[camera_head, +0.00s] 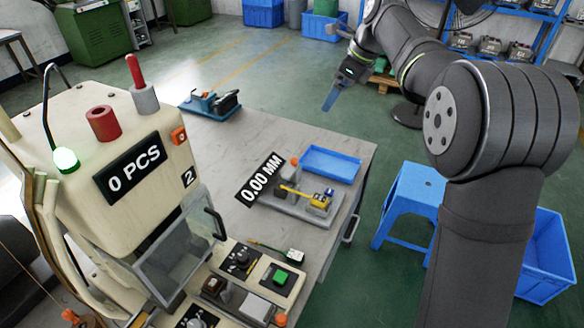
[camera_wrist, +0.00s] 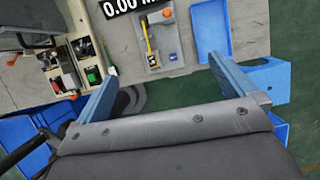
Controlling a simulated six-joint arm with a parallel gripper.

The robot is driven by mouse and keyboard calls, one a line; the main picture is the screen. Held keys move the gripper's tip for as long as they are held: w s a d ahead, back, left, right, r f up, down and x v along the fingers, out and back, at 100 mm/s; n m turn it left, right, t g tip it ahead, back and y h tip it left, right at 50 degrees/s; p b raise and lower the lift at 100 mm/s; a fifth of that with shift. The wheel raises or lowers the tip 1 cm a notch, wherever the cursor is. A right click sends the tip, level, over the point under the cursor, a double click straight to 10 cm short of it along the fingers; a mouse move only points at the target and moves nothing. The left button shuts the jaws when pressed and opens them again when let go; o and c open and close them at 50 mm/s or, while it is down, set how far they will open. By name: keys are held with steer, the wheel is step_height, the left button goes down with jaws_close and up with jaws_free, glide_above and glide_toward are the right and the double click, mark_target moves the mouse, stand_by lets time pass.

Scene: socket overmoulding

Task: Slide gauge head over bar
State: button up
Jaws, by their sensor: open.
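The gauge is a grey plate (camera_head: 289,205) on the bench under a 0.00 MM display (camera_head: 259,180). A thin yellow bar (camera_head: 293,190) lies along it, with a yellow and dark block (camera_head: 320,201) at its right end and an orange knob (camera_head: 295,161) behind. Which part is the gauge head I cannot tell. The wrist view shows the yellow bar (camera_wrist: 148,38) and the block (camera_wrist: 152,61) beyond my fingers. My gripper (camera_head: 330,97) is raised beyond the bench's far right side; in the wrist view (camera_wrist: 163,68) its blue fingers are wide apart and empty.
A blue tray (camera_head: 331,165) lies beside the gauge. The cream machine (camera_head: 125,220) with its clear guard (camera_head: 172,262) and a control panel (camera_head: 250,275) stands left and front. A blue stool (camera_head: 409,205) and blue bin (camera_head: 543,265) stand right of the bench. The bench middle is clear.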

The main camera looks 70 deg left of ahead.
steer(key=shift+c, duration=0.2)
steer(key=shift+f, duration=0.1)
steer(key=c, duration=0.4)
steer(key=f+g, duration=0.1)
steer(key=f, duration=0.1)
steer(key=s+f+g, duration=0.1)
steer(key=s+f+n, duration=0.1)
steer(key=f, duration=0.1)
steer(key=shift+s+a+f+g+y, duration=0.1)
steer(key=shift+s+f+g+y, duration=0.05)
steer(key=shift+f+g+y, duration=0.2)
steer(key=c, duration=0.8)
steer(key=shift+o, duration=0.2)
steer(key=m+y, duration=0.4)
steer(key=y, duration=0.4)
glide_toward(295, 159)
steer(key=shift+g, duration=0.35)
steer(key=x, duration=1)
steer(key=shift+a+f, duration=0.2)
steer(key=shift+f, duration=0.05)
